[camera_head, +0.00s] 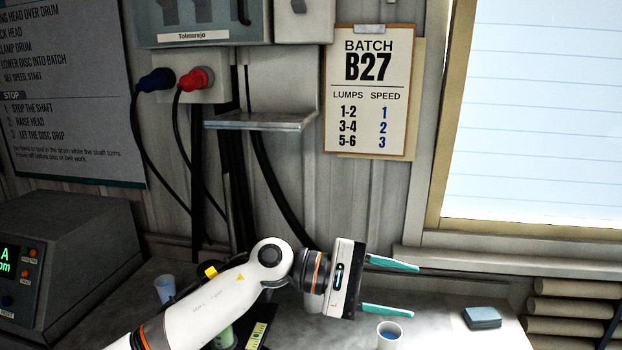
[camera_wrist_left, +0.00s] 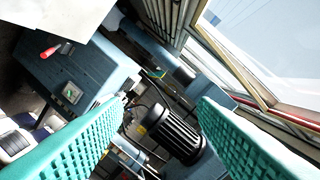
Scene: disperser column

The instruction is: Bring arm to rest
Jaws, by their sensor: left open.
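My left arm comes in from the lower left in the head view, and its left gripper (camera_head: 390,287) points to the right above the bench. Its two teal fingers are apart with nothing between them. In the left wrist view the teal textured fingers of the left gripper (camera_wrist_left: 160,140) stand wide apart. Beyond them, a dark ribbed motor (camera_wrist_left: 172,132) shows, at a distance from the fingers. My right gripper is not in either view.
A cup with blue contents (camera_head: 389,334) stands on the bench just below the gripper. A stack of blue-grey pads (camera_head: 482,318) lies to the right. A grey control box (camera_head: 75,255) stands at left. A small metal shelf (camera_head: 262,121) juts from the wall above the arm.

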